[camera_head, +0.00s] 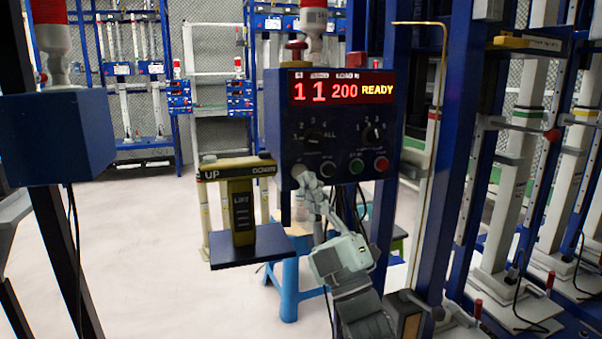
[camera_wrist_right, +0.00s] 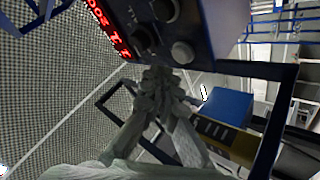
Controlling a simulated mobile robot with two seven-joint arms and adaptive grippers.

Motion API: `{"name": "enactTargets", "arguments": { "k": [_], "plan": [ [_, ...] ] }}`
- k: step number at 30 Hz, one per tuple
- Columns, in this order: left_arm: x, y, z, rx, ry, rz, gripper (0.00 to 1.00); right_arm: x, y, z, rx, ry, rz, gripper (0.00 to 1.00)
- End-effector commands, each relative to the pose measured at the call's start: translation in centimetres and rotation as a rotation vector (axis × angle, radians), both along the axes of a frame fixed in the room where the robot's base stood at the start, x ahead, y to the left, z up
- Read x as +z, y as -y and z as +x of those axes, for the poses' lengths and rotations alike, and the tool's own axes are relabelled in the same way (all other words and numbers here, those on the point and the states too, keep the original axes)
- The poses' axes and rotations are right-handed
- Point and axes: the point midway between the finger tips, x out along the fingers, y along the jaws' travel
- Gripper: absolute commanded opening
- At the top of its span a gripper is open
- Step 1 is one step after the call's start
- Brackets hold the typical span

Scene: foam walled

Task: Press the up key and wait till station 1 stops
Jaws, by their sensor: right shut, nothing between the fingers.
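The yellow lift pedestal (camera_head: 240,205) stands left of the control box, with a crossbar lettered UP at its left end and DOWN at its right. The blue control box (camera_head: 335,118) shows red digits "1 1 200" and a yellow "READY". My right gripper (camera_head: 303,178) is shut and empty at the box's lower left corner, right of the pedestal. In the right wrist view, its closed fingertips (camera_wrist_right: 157,76) are close beneath the box, near a pale round button (camera_wrist_right: 182,52); contact cannot be told. My left gripper is not in view.
The box also carries dark knobs, a green button (camera_head: 356,166) and a red button (camera_head: 381,164). A blue stool (camera_head: 290,285) stands behind my right arm. Blue rack posts (camera_head: 470,150) crowd the right. The pale floor at left centre is open.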

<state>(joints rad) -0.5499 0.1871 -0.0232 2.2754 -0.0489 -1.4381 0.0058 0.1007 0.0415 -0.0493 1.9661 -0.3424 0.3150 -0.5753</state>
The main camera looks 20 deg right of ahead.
Motion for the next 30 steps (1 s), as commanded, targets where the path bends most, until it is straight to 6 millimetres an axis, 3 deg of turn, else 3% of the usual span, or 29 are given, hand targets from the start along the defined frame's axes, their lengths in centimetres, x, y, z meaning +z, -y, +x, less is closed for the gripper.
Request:
{"name": "enactTargets", "arguments": {
  "k": [12, 30],
  "plan": [
    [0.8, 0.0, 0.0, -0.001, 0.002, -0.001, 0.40, 0.1, 0.2, -3.9, -0.001, 0.000, -0.001, 0.00],
    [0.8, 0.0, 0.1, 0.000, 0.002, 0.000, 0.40, 0.1, 0.1, -4.1, 0.000, 0.002, -0.001, 0.00]
  ]
}}
